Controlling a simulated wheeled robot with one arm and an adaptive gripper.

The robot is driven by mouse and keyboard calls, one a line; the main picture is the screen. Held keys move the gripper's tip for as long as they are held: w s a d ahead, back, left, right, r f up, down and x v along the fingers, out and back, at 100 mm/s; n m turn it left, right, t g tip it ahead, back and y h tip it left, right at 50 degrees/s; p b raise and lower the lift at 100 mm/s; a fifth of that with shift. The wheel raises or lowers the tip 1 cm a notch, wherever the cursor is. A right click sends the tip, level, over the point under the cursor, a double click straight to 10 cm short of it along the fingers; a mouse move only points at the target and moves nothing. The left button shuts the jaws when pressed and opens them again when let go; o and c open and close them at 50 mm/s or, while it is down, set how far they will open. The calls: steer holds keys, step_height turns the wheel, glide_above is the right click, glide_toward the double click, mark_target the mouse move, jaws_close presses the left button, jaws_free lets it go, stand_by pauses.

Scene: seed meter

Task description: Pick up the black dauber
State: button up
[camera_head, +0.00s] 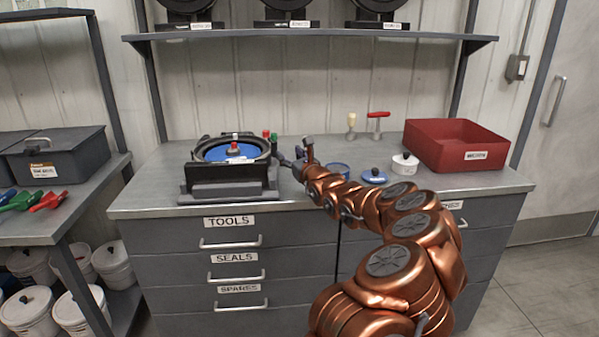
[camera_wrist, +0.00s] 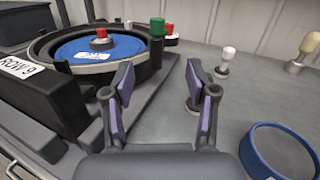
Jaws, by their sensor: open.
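I cannot pick out a black dauber with certainty in either view. In the head view, a blue lid (camera_head: 374,176) and a white lid or tub (camera_head: 405,164) each carry a small black knob, right of my arm.
A green-topped piece (camera_wrist: 157,28) stands at the meter's far edge. A white-knobbed tool (camera_wrist: 228,58) stands beyond my fingers; a blue-rimmed round tub (camera_wrist: 262,160) is at right. A red T-handled tool (camera_head: 378,117) and red bin (camera_head: 457,145) stand farther right on the grey bench (camera_head: 160,190).

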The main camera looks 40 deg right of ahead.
steer(key=d+f+m, duration=0.1)
steer(key=d, duration=0.1)
steer(key=s+d+f+m+g+h, duration=0.1)
steer(key=f, duration=0.1)
steer(key=s+d+f+h, duration=0.1)
steer(key=d+f, duration=0.1)
steer(key=shift+s+d+m+g, duration=0.2)
steer(key=shift+d+m+g, duration=0.1)
steer(key=shift+m, duration=0.1)
steer(key=shift+w+d, duration=0.15)
steer(key=shift+d, duration=0.05)
steer(key=shift+r+p+x, duration=0.2)
steer(key=shift+p+x, duration=0.9)
steer(key=shift+x, duration=2.45)
steer(key=shift+a, duration=0.15)
jaws_close()
